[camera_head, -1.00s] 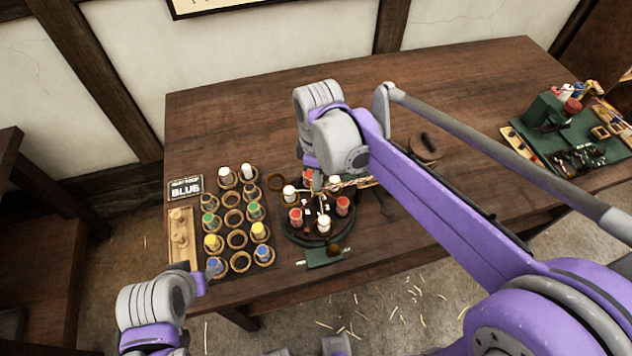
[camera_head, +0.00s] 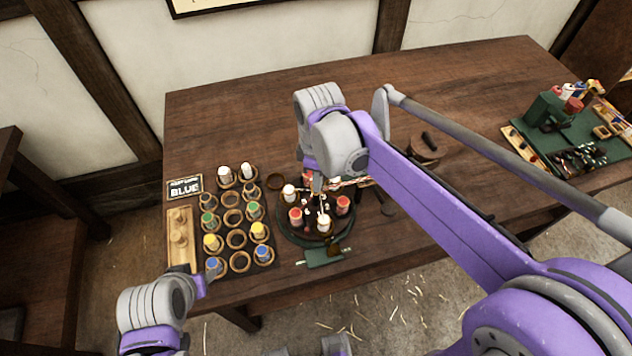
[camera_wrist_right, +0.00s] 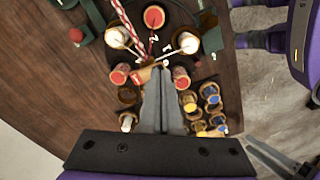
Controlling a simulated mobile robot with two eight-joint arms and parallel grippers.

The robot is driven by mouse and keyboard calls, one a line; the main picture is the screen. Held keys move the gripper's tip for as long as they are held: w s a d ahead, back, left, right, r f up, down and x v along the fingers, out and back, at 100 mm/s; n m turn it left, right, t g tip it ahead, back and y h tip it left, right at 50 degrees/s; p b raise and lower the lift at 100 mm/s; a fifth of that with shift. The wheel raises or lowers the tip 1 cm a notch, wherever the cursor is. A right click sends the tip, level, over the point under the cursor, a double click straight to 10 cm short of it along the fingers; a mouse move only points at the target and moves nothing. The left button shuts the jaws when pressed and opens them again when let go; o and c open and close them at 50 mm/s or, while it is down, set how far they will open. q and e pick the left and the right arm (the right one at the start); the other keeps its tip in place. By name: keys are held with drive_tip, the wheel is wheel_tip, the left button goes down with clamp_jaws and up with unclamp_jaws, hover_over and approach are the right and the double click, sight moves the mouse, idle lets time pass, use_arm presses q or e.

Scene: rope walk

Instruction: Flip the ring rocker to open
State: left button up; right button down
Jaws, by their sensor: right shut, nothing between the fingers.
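My right gripper (camera_head: 318,185) reaches down over the dark round ring (camera_head: 284,226) on the table, fingers closed and empty. In the wrist view its shut fingertips (camera_wrist_right: 163,72) are between two red bobbins, beside a small red-brown block (camera_wrist_right: 142,75). I cannot tell if that block is the rocker. Red bobbins (camera_head: 343,205) and white bobbins (camera_head: 289,192) stand around the ring. A green block (camera_head: 322,257) with a dark upright piece sits at the ring's near side.
A board of wooden cups (camera_head: 236,239) with coloured bobbins, a wooden tray (camera_head: 181,255) and a sign reading BLUE (camera_head: 185,188) are left of the ring. A red-and-white rope (camera_wrist_right: 125,22) runs from the ring. A green mat (camera_head: 530,123) with tools is far right. The table's back is clear.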

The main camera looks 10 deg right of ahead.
use_arm(q)
drive_tip(key=shift+s+f, duration=0.1)
drive_tip(key=shift+f, duration=0.3)
use_arm(e)
drive_tip(key=shift+f, duration=0.5)
use_arm(q)
wheel_tip(320, 180, up, 6)
drive_tip(key=w+p, duration=0.2)
drive_tip(key=p, duration=0.1)
drive_tip(key=shift+w+p, duration=0.3)
drive_tip(key=shift+p, duration=0.1)
use_arm(e)
wheel_tip(320, 180, up, 8)
use_arm(q)
drive_tip(key=shift+s+t, duration=0.1)
drive_tip(key=shift+t, duration=0.2)
use_arm(e)
drive_tip(key=shift+s, duration=0.1)
drive_tip(key=s+d+f+m+t, duration=0.3)
drive_tip(key=s+m, duration=0.2)
drive_tip(key=m, duration=0.1)
drive_tip(key=s+d+f+m+t, duration=0.3)
drive_tip(key=s+m, duration=0.3)
drive_tip(key=shift+s+d, duration=0.3)
